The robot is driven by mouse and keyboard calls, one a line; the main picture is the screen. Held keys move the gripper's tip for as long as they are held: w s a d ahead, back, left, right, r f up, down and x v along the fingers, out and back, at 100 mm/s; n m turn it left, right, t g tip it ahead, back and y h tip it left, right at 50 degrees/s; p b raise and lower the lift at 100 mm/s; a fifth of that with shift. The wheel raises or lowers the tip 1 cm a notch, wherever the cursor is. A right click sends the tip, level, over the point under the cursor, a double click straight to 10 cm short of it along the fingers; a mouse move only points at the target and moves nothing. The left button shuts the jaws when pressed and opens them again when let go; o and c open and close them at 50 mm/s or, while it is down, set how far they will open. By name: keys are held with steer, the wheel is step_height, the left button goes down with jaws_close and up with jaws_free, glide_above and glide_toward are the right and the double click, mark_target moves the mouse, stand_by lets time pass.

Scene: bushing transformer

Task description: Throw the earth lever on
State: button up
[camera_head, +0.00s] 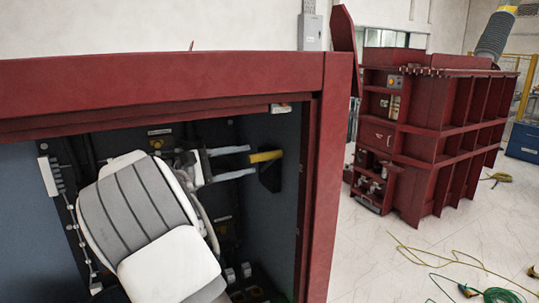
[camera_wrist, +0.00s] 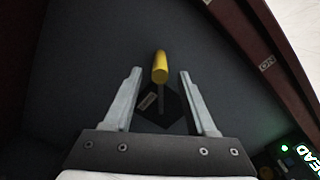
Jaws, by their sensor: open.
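The earth lever (camera_head: 266,156) has a yellow grip and a dark base on the right inner wall of the red cabinet. In the wrist view its yellow grip (camera_wrist: 160,67) stands between my fingertips, with a thin grey rod and a dark diamond-shaped plate (camera_wrist: 174,105) below it. My gripper (camera_wrist: 159,72) is open, one finger on each side of the grip, with gaps on both sides. In the head view my gripper (camera_head: 248,161) points right toward the lever, and my arm hides much of the cabinet interior.
The red cabinet frame (camera_head: 338,170) borders the opening on the right and top. Dark equipment with a green light (camera_wrist: 284,148) is at lower right. A large red transformer (camera_head: 435,130) stands apart behind.

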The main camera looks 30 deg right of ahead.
mark_target(277, 154)
steer(key=d, duration=0.7)
steer(key=shift+d+p, duration=0.3)
steer(key=shift+d, duration=0.05)
jaws_close()
stand_by(1.0)
